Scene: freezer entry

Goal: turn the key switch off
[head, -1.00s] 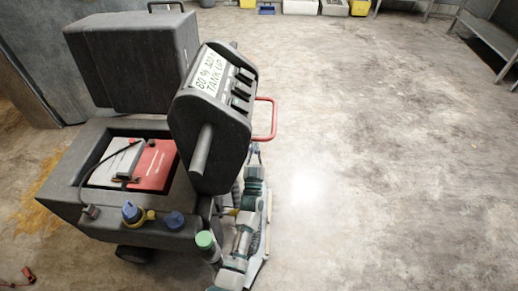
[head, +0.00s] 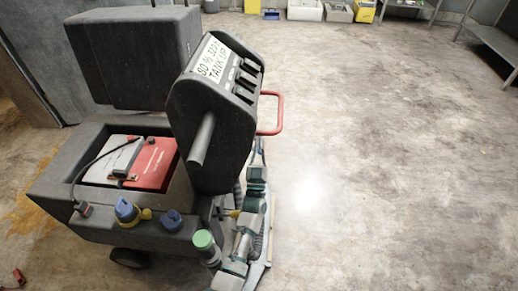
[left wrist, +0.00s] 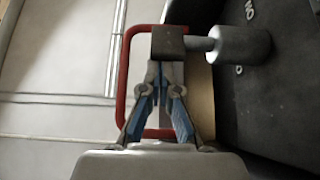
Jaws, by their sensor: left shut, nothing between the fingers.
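The key switch (left wrist: 240,45) shows in the left wrist view as a pale round barrel on a dark panel (left wrist: 272,95) with white lettering that includes "ON". A thin shaft joins it to a dark brownish key head (left wrist: 168,42). My left gripper (left wrist: 164,70) is shut, with blue pads on its fingers. Its tips are just below the key head in the picture, with nothing between them; I cannot tell whether they touch it. In the head view the grey floor machine (head: 215,150) hides the switch face, and I cannot make out the left fingers. My right gripper is not in view.
A red loop handle (head: 271,112) sticks out from the console and also stands behind my fingers in the left wrist view (left wrist: 122,80). A red battery (head: 155,163) sits in the machine's open bay. The concrete floor (head: 400,180) to the right is clear.

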